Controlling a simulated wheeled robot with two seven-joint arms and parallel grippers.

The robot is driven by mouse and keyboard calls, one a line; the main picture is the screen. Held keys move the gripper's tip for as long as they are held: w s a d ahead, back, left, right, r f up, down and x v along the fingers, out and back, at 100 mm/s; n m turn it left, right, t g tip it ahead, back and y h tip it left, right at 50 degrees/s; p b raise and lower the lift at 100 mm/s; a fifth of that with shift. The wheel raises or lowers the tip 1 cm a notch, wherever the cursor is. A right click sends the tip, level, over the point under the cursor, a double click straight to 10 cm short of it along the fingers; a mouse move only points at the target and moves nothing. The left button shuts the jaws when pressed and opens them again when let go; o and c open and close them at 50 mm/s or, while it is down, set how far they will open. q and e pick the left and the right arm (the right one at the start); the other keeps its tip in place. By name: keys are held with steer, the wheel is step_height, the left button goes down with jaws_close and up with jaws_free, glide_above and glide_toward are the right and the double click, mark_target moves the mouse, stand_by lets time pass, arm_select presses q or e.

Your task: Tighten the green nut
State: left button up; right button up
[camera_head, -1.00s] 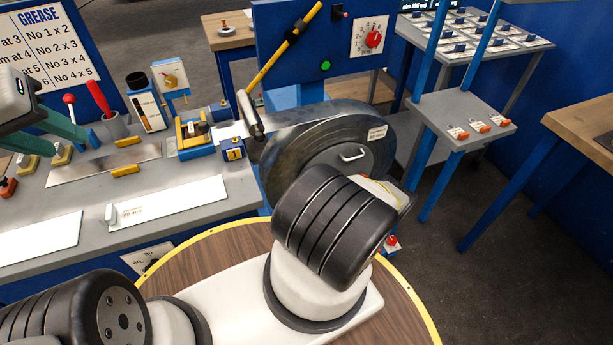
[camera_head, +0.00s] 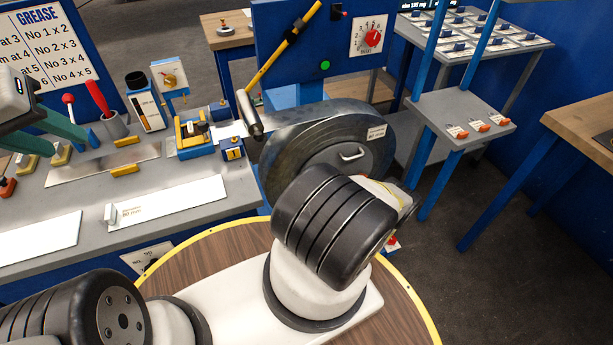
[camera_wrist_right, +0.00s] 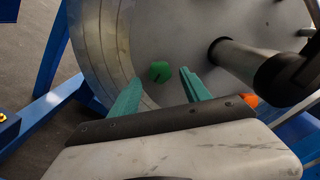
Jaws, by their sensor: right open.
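The green nut (camera_wrist_right: 159,71) is a small green six-sided piece on the grey metal face of the round drum (camera_wrist_right: 185,35) in the right wrist view. My right gripper (camera_wrist_right: 160,75) is open, its two teal fingers pointing at the face on either side of the nut, with nothing seen between them. I cannot tell whether they touch the face. In the head view the drum (camera_head: 285,140) stands behind my right arm, and the nut and right gripper are hidden. My left gripper (camera_head: 50,130) is at the left edge, partly cut off, above the grey bench.
The grey bench (camera_head: 85,205) holds tools and jars. A blue panel (camera_head: 285,40) has a red dial (camera_head: 374,39) and green button (camera_head: 325,65).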

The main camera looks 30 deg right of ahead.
steer(key=s, duration=0.5)
steer(key=shift+s+a, duration=0.1)
steer(key=shift+a, duration=0.2)
steer(key=shift+s, duration=0.1)
